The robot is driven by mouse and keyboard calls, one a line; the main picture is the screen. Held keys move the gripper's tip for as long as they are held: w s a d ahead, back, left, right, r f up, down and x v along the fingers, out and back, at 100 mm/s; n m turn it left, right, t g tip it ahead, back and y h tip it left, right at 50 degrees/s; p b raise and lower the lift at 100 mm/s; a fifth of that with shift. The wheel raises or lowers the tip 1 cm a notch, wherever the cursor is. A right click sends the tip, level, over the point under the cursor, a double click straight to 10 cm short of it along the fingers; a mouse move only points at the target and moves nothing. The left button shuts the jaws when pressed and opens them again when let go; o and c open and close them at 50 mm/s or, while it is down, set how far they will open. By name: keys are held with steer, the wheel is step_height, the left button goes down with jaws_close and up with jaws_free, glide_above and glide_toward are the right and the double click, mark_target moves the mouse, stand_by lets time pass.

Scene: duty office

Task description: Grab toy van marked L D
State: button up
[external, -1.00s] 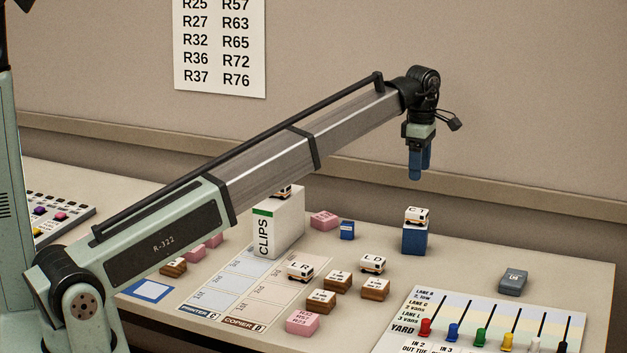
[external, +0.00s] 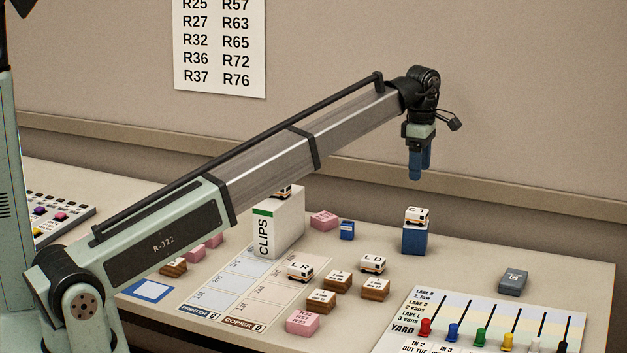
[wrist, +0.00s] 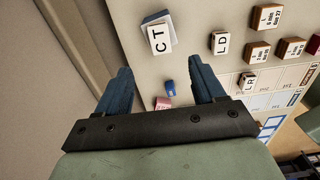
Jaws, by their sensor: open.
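The toy van marked L D (external: 372,264) is small, white and orange, and stands on the table right of the van marked L R (external: 301,270). In the wrist view the L D van (wrist: 221,43) lies above and right of the fingers, with its lettered roof facing up. My gripper (external: 420,178) is open and empty, high above the back of the table, clear of all the vans. Its two blue fingers (wrist: 160,90) are spread apart in the wrist view. A van marked C T (external: 416,215) sits on a blue box (external: 416,240).
Wooden blocks (external: 375,288) stand just in front of the L D van. A tall CLIPS box (external: 278,222) with a van on top stands to the left. A pink block (external: 325,220) and small blue block (external: 347,230) lie behind. A pegged yard board (external: 480,320) is at front right.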

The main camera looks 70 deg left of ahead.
steer(key=o, duration=0.3)
steer(key=m, duration=1.8)
glide_above(373, 258)
step_height(373, 258, down, 6)
steer(key=shift+f, duration=6.9)
